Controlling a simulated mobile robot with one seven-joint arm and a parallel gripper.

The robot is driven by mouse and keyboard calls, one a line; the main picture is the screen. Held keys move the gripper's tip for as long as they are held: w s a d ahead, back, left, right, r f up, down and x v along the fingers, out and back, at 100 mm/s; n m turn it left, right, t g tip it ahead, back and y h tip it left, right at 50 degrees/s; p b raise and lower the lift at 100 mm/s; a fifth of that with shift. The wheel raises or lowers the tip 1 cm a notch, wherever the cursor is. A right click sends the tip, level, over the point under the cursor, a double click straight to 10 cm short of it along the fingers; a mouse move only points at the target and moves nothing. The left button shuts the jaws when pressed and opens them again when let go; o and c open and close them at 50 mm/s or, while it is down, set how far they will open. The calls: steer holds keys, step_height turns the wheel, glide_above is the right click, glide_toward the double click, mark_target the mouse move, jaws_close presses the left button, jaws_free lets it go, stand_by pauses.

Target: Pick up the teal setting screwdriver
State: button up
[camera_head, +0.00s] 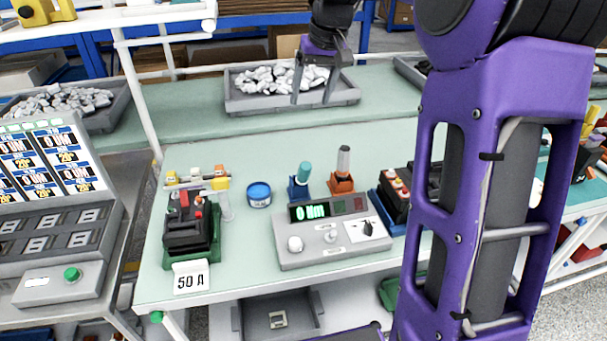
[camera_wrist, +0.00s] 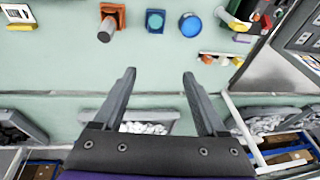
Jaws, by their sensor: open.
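The teal screwdriver (camera_head: 303,174) stands upright in a blue holder (camera_head: 298,190) behind the grey meter. In the wrist view the teal screwdriver (camera_wrist: 155,19) shows from above, beyond my fingertips. My gripper (camera_head: 314,98) is open and empty, above the table's far side in front of the tray of pale pieces. It is apart from the screwdriver, behind it and higher. In the wrist view my gripper (camera_wrist: 159,72) has both fingers spread with bare table between them.
A grey-handled tool (camera_head: 343,161) stands in an orange holder (camera_head: 341,182) just right of the screwdriver. A blue round tub (camera_head: 259,194) is left of it. A meter (camera_head: 325,232) reading 0 Nm stands in front. A breaker (camera_head: 187,226) with a 50 A card is farther left.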

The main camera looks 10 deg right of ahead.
mark_target(306, 165)
steer(key=s+f+t, duration=0.1)
steer(key=s+f, duration=0.5)
steer(key=x, duration=0.4)
steer(key=b+x, duration=0.1)
steer(key=x, duration=0.6)
steer(key=shift+w+d+f+b, duration=0.2)
steer(key=shift+w+b, duration=0.15)
steer(key=shift+w, duration=0.15)
steer(key=shift+w+d+x, duration=0.15)
steer(key=shift+x, duration=1.3)
steer(key=shift+w+d+x, duration=0.15)
steer(key=shift+x, duration=1.3)
steer(key=shift+r, duration=0.1)
jaws_close()
